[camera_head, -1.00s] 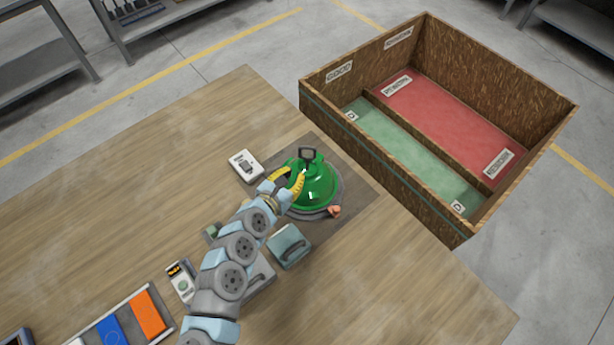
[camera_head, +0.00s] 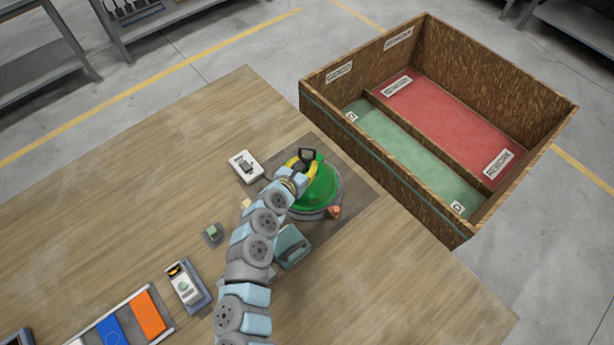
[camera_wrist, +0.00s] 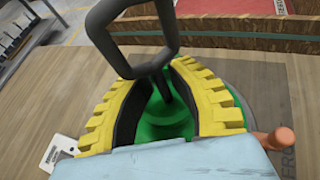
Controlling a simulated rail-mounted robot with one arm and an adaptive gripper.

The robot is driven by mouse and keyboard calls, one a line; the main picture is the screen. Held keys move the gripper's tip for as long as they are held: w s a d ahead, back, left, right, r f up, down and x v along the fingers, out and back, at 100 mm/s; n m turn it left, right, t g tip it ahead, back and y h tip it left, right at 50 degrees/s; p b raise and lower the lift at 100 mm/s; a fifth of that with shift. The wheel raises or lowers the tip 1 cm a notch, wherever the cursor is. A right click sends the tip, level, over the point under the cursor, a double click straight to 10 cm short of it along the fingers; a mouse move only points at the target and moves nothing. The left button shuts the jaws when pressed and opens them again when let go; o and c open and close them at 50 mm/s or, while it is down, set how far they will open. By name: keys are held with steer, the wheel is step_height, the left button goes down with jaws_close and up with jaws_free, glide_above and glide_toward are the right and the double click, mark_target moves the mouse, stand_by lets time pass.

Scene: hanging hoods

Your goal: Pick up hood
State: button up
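The hood is a green, bell-shaped dome (camera_head: 320,190) on a grey round base, standing on a dark mat on the wooden table. A dark loop handle (camera_head: 307,154) rises from its top. My gripper (camera_head: 301,162), with yellow ribbed fingers, is at the top of the hood by the handle. In the wrist view the handle loop (camera_wrist: 174,35) stands upright beyond the fingers. Its stem runs down between the two fingers (camera_wrist: 166,78) to the green dome (camera_wrist: 165,120). The fingers are apart, with green showing between them; contact with the stem is unclear.
A wooden crate (camera_head: 385,170) with green and red compartments stands at the right, beyond the table edge. A white box (camera_head: 246,166), a teal box (camera_head: 292,246) and a small orange-brown part (camera_head: 334,212) are close to the hood. A tray (camera_head: 167,323) with coloured pieces lies at lower left.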

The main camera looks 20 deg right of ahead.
steer(key=shift+d, duration=0.15)
steer(key=shift+c, duration=0.5)
jaws_close()
